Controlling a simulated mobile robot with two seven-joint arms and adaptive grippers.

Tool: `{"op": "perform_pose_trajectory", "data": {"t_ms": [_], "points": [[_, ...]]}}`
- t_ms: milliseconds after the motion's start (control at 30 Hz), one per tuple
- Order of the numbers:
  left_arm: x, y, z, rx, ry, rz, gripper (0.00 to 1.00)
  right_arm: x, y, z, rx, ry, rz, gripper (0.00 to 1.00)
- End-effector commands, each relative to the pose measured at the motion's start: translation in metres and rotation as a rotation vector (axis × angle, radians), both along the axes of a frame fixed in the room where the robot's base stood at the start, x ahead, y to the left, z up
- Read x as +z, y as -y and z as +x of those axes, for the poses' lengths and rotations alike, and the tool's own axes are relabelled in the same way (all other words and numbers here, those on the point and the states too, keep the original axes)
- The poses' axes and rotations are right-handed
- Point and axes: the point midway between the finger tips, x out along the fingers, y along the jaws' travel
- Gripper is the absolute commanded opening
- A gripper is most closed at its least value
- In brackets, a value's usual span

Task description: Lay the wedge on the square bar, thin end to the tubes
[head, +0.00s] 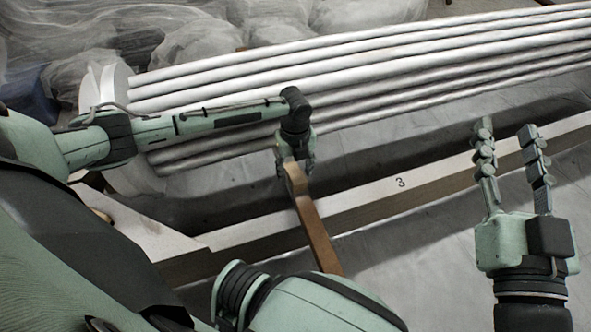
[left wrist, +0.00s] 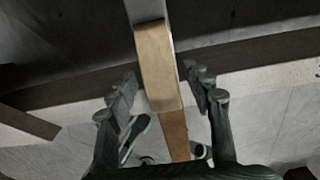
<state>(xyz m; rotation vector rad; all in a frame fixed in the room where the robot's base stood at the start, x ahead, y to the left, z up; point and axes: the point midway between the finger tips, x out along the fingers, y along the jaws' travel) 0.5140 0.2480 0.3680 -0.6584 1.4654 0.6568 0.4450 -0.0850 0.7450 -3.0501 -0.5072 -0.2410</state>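The wedge (head: 316,230) is a long brown wooden piece. My left gripper (head: 295,162) is shut on its upper end, near the tubes. In the left wrist view the wedge (left wrist: 158,70) lies between the two fingers (left wrist: 162,78). It crosses in front of the square bar (head: 372,195); I cannot tell if it touches the bar. Which end is thin is unclear. The bar is pale, marked "3", and runs from lower left to right. The silver tubes (head: 400,62) lie side by side beyond it. My right gripper (head: 506,128) is open and empty at the right.
A pale board (head: 150,232) meets the bar at its left end. A dark gap (head: 375,150) lies between tubes and bar. Plastic-sheeted bulky shapes (head: 190,45) stand behind the tubes. Pale sheeted floor (head: 420,262) in front of the bar is clear.

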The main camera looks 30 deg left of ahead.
Motion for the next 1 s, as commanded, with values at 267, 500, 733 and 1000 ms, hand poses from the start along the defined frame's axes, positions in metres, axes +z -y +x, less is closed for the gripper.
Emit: {"op": "perform_pose_trajectory", "data": {"t_ms": [267,500,733,1000], "points": [[0.0,0.0,0.0,0.0,0.0,0.0,0.56,0.0,0.0,0.0,-0.001,0.0,-0.001,0.4],[0.024,-0.001,0.001,0.0,0.003,0.001,0.56,0.0,0.0,0.0,-0.001,-0.001,0.0,0.4],[0.074,0.0,0.001,-0.001,0.005,0.0,0.56,-0.001,0.0,0.0,-0.001,-0.001,0.0,0.4],[0.113,0.0,0.0,0.001,0.001,0.0,0.56,0.0,0.0,0.0,-0.001,-0.001,0.0,0.4]]}}
